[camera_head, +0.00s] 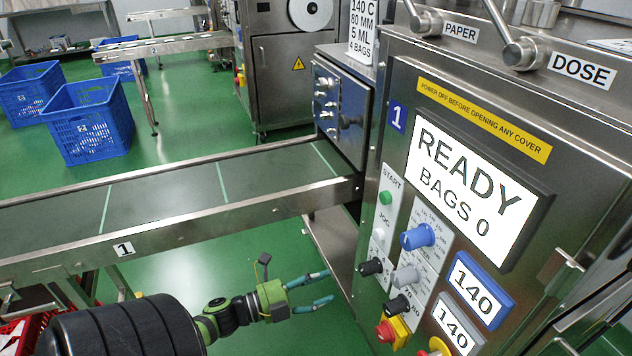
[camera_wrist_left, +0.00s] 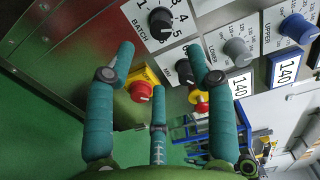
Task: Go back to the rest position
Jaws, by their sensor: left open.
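My left gripper (camera_head: 322,290) is open and empty, with its teal fingers pointing right toward the lower control panel of packing machine 1 (camera_head: 400,80). It is apart from the panel in the head view. In the left wrist view the open fingers (camera_wrist_left: 160,75) spread in front of the panel, with the red knob (camera_wrist_left: 140,91) and a black knob (camera_wrist_left: 186,72) showing between them. The machine's screen (camera_head: 462,192) reads READY, BAGS 0. My right gripper shows in neither view.
A conveyor belt (camera_head: 160,194) marked 1 runs left from the machine, above and behind my left gripper. Blue crates (camera_head: 88,120) stand on the green floor at the back left. Several knobs, including a blue one (camera_head: 418,237), stick out from the panel.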

